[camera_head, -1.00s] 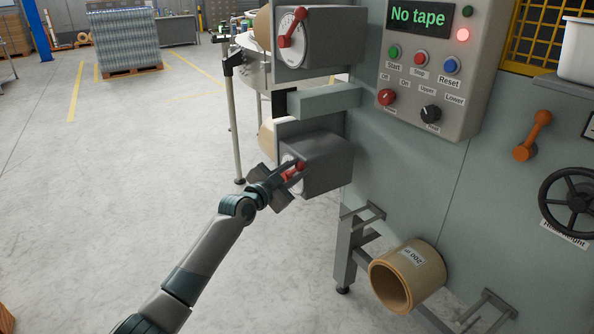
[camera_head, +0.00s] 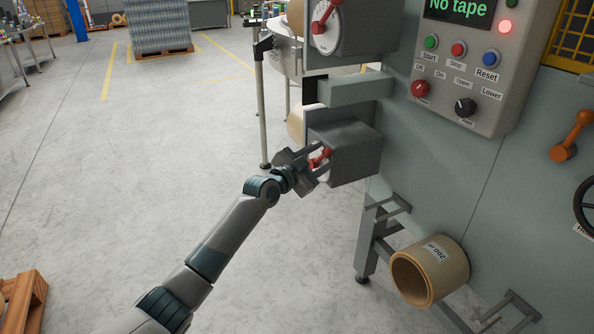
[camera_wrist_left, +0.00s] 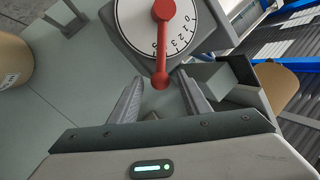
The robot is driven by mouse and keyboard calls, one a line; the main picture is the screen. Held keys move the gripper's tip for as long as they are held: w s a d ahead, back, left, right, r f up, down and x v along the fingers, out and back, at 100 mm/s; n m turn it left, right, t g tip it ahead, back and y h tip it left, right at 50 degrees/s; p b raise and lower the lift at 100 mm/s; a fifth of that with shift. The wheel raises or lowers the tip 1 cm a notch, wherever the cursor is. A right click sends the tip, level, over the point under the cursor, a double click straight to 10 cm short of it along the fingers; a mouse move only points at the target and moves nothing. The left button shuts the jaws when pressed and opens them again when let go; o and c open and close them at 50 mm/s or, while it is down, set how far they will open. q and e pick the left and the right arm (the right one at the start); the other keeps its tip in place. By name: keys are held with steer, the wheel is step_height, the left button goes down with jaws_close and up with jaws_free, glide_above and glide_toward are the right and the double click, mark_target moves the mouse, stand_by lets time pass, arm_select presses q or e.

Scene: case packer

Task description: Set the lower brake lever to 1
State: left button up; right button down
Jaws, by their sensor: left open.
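The lower brake is a grey box (camera_head: 352,152) with a red lever (camera_head: 326,153) on its face, low on the machine's left side. In the left wrist view the red lever (camera_wrist_left: 162,45) crosses a white dial (camera_wrist_left: 136,22) marked 0, 1, 2, 3 and on. The lever's knob end points toward my gripper, past the 3; the mark under it is hidden. My left gripper (camera_head: 318,162) is open at the lever, and the wrist view shows the knob between the fingertips (camera_wrist_left: 160,80), with gaps on both sides. My right gripper is out of view.
An upper brake dial (camera_head: 327,32) with its own red lever sits above. A grey-green bar (camera_head: 350,90) juts out between the two boxes. A tape roll (camera_head: 430,272) hangs lower right. The control panel (camera_head: 470,70) reads "No tape".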

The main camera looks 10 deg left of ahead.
arm_select(q)
steer(key=b+v, duration=0.1)
steer(key=v, duration=1.6)
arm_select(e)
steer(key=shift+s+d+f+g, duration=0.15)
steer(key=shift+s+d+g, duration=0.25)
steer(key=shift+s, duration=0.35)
